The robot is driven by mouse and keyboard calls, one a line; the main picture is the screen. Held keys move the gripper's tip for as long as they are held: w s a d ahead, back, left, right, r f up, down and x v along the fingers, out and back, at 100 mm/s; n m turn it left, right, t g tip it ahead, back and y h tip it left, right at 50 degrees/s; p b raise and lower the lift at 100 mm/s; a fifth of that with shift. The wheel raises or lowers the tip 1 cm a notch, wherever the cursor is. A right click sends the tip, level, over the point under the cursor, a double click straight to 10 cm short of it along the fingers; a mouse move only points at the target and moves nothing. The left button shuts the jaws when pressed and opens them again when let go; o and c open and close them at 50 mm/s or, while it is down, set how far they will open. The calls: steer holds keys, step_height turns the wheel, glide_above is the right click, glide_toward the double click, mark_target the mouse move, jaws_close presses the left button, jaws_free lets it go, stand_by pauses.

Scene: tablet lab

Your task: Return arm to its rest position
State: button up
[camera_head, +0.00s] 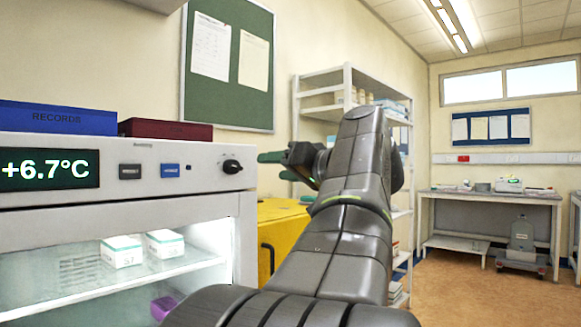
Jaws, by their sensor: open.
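My grey arm rises from the bottom middle of the view and bends at its top. My gripper (277,166) points left from the wrist, with its two greenish fingertips apart and nothing seen between them. It is just right of the white cabinet's control knob; I cannot tell the gap in depth. Part of the wrist is hidden behind the arm.
A white cooling cabinet (210,207) showing +6.7°C stands left, with white boxes (121,251) inside. Blue (58,118) and dark red (165,130) boxes sit on top. A yellow cabinet (284,236) and white shelf rack (347,78) stand behind my arm. Floor (450,285) is clear right.

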mark_target(238, 166)
steer(key=shift+s+d, duration=0.2)
steer(key=shift+d, duration=0.05)
stand_by(0.4)
steer(key=x, duration=1.3)
steer(key=shift+w+a+b, duration=0.25)
steer(key=shift+a+b, duration=0.05)
